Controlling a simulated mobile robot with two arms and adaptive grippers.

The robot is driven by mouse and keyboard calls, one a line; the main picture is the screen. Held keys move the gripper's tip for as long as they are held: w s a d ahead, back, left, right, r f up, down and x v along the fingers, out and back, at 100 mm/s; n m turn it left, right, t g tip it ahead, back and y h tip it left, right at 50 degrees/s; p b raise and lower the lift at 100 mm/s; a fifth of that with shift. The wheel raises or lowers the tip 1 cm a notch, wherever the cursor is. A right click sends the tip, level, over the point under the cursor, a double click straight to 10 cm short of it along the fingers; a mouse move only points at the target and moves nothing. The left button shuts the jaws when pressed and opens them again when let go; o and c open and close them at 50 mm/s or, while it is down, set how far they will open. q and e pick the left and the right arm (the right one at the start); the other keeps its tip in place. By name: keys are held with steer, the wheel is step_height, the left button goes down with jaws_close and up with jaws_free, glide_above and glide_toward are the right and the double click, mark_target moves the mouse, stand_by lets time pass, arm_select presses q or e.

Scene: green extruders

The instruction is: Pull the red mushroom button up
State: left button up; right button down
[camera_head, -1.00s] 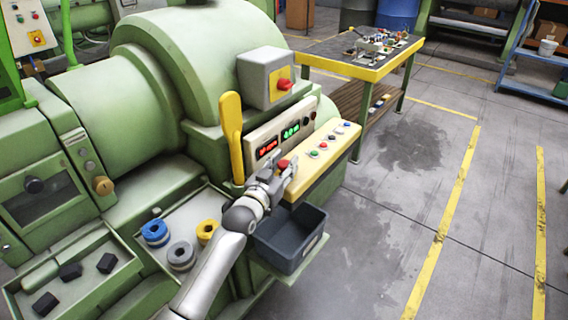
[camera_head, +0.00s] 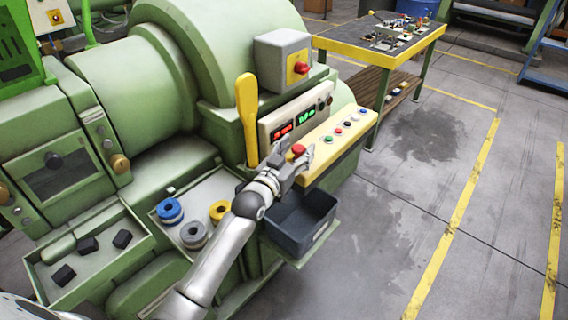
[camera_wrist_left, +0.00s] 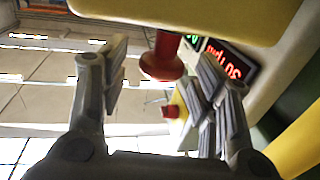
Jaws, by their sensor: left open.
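The red mushroom button (camera_head: 298,150) stands on the yellow sloped control panel (camera_head: 336,143) of the green machine. In the left wrist view the button (camera_wrist_left: 162,58) shows its wide red head on a narrower stem, under the panel's yellow edge (camera_wrist_left: 185,18). My left gripper (camera_head: 294,163) is at the button, its fingers on either side of it. In the left wrist view the left gripper (camera_wrist_left: 160,84) is open, with the button head between the fingers and a visible gap at the left finger. Whether the right finger touches it I cannot tell. My right gripper is not in view.
A yellow lever (camera_head: 247,120) rises left of the displays (camera_head: 295,123). A grey box with a red knob (camera_head: 301,68) stands above. A dark bin (camera_head: 300,228) sits below the panel. Colored rings (camera_head: 193,235) lie in a tray. Floor to the right is clear.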

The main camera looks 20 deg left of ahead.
arm_select(q)
steer(key=s+a, duration=0.1)
steer(key=s, duration=0.9)
steer(key=shift+s+a, duration=0.3)
steer(key=shift+a, duration=0.05)
